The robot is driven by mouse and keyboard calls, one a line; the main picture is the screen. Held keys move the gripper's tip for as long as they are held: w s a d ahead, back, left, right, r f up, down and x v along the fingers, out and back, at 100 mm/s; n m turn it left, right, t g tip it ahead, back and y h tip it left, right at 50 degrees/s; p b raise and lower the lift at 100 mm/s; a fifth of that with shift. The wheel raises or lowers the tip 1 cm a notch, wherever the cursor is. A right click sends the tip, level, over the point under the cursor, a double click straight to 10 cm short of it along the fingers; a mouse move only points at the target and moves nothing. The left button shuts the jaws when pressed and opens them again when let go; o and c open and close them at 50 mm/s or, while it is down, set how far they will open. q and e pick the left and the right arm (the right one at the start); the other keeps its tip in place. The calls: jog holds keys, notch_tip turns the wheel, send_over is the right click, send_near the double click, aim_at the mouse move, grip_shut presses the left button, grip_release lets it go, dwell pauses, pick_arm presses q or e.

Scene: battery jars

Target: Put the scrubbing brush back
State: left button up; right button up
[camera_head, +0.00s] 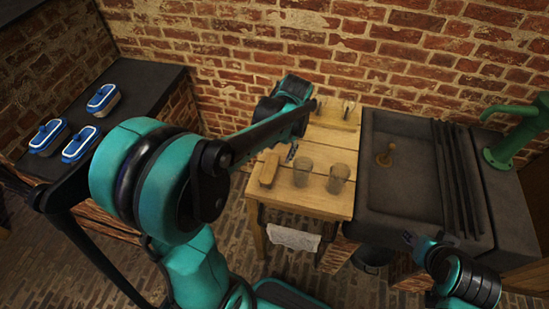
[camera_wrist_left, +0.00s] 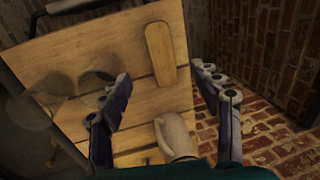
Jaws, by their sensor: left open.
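A long, rounded wooden block (camera_head: 269,168), which looks like the scrubbing brush, lies flat on the left part of the wooden table (camera_head: 323,203). It also shows in the left wrist view (camera_wrist_left: 160,55), beyond my fingertips and apart from them; its underside is hidden. My left gripper (camera_wrist_left: 166,105) is open above the table. A pale, rounded object (camera_wrist_left: 177,137) shows low between its fingers; I cannot tell whether they touch it. In the head view my left arm partly covers this gripper (camera_head: 291,152). Part of my right gripper (camera_head: 409,238) shows low at the right; its jaws are unclear.
Two glass jars (camera_head: 303,171) (camera_head: 339,178) stand right of the block. A wooden rack (camera_head: 335,119) with small items is at the table's back. A dark sink (camera_head: 400,190) adjoins on the right. Several blue-lidded boxes (camera_head: 103,99) sit on the left counter.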

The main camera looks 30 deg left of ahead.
pick_arm(q)
jog(key=s+d+r+m+t+h, duration=0.2)
jog(key=s+d+r+t, duration=0.3)
jog(key=s, duration=0.5)
jog(key=d+t, duration=0.2)
jog(key=d, duration=0.1)
jog(key=shift+s+m+t, duration=0.15)
jog(key=shift+m+t, duration=0.15)
jog(key=shift+r, duration=0.1)
